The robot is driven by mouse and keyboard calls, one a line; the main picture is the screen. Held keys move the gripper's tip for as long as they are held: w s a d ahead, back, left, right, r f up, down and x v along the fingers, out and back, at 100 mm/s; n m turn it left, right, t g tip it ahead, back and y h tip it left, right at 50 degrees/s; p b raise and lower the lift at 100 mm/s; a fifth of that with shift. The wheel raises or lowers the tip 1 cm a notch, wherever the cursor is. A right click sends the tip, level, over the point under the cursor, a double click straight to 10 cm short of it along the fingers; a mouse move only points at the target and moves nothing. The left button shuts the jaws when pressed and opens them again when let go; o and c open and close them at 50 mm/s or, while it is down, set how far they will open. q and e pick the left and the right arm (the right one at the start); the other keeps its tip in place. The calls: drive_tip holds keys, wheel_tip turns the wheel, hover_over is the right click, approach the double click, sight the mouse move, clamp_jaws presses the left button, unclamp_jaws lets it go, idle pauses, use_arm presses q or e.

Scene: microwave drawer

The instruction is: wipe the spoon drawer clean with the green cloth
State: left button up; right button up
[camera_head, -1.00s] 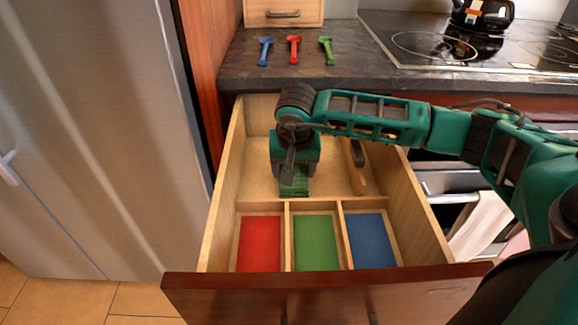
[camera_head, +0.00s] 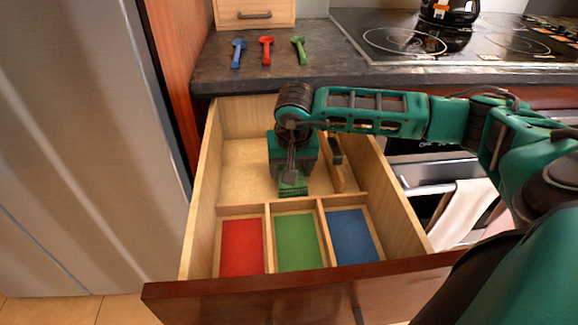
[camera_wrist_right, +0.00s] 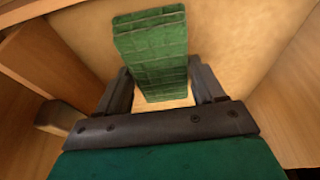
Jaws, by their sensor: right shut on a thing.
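The green cloth (camera_head: 293,184) is held in my right gripper (camera_head: 292,174), which points down inside the open drawer (camera_head: 240,170). The cloth is low in the large back compartment, near the divider in front of the colored sections; whether it touches the floor is hard to tell. In the right wrist view the folded green cloth (camera_wrist_right: 152,45) stands between the two dark fingers (camera_wrist_right: 160,88). Blue (camera_head: 238,52), red (camera_head: 267,49) and green (camera_head: 299,49) spoons lie on the counter behind the drawer. My left gripper is not in view.
The drawer front has red (camera_head: 242,247), green (camera_head: 299,242) and blue (camera_head: 353,237) compartments. A narrow side slot at the right holds a dark-handled object (camera_head: 335,150). The dark counter (camera_head: 220,72) and stove (camera_head: 440,45) are behind. A fridge (camera_head: 70,150) stands left.

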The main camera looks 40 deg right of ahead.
sight(275, 182)
drive_tip(key=shift+w+a+f, duration=0.1)
drive_tip(key=shift+w+a, duration=0.35)
drive_tip(key=shift+a, duration=0.3)
drive_tip(key=shift+w+a, duration=0.3)
drive_tip(key=shift+a, duration=0.25)
drive_tip(key=shift+w+a, duration=0.3)
drive_tip(key=shift+a, duration=0.25)
drive_tip(key=shift+w+a+b, duration=0.4)
drive_tip(key=shift+w+a, duration=0.2)
drive_tip(key=shift+a, duration=0.35)
drive_tip(key=shift+w+a+b, duration=0.35)
drive_tip(key=shift+w+a, duration=0.2)
drive_tip(key=shift+a, duration=0.35)
drive_tip(key=shift+s+d, duration=0.3)
drive_tip(key=shift+d, duration=0.25)
drive_tip(key=shift+s+d, duration=0.3)
drive_tip(key=shift+d, duration=0.2)
